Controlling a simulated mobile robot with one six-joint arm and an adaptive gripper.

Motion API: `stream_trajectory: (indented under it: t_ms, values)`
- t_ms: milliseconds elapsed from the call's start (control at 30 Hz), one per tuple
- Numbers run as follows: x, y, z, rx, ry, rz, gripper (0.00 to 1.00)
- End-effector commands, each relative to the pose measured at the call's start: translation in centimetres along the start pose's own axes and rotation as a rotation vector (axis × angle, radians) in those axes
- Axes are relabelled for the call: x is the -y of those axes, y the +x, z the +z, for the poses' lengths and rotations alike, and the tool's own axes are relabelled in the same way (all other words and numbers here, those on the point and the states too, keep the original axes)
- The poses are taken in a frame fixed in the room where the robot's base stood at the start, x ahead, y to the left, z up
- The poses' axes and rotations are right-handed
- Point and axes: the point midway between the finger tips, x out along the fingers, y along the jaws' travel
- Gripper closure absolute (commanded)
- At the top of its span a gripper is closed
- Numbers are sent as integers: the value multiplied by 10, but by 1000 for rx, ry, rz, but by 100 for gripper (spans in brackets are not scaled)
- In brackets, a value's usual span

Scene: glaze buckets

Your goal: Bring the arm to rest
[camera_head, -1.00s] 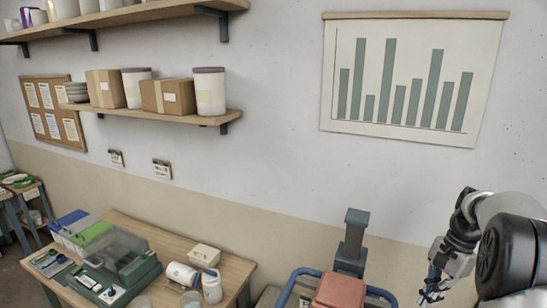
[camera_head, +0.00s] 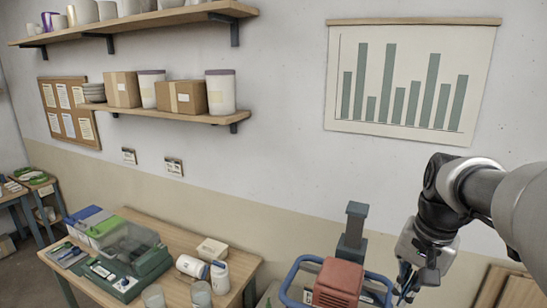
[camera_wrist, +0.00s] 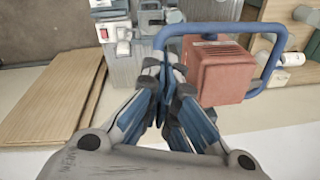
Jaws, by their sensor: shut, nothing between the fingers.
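My gripper (camera_head: 405,285) is at the lower right in the head view, at the end of my raised arm. In the wrist view its blue and dark fingers (camera_wrist: 170,100) are drawn together, with nothing held between them. Beyond the fingers in the wrist view is a reddish-brown block-shaped part (camera_wrist: 215,72) inside a blue tube frame (camera_wrist: 270,40). The same block (camera_head: 338,282) and blue frame (camera_head: 292,278) stand left of my gripper in the head view. I cannot tell how far the fingers are from the frame.
A wooden table (camera_head: 175,250) at lower left holds a green case (camera_head: 125,262), white bottles and cups. A grey post (camera_head: 353,225) rises behind the block. Wooden panels (camera_wrist: 50,105) lie left of the gripper in the wrist view. Shelves (camera_head: 170,108) hang on the wall.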

Motion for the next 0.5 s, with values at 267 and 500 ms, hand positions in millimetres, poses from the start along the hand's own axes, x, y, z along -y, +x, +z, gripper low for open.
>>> stream_trajectory:
  t_ms: [267,500]
  values:
    - [4,-33,110,-186,-374,-49,100]
    - [-10,-29,167,-296,-590,-76,100]
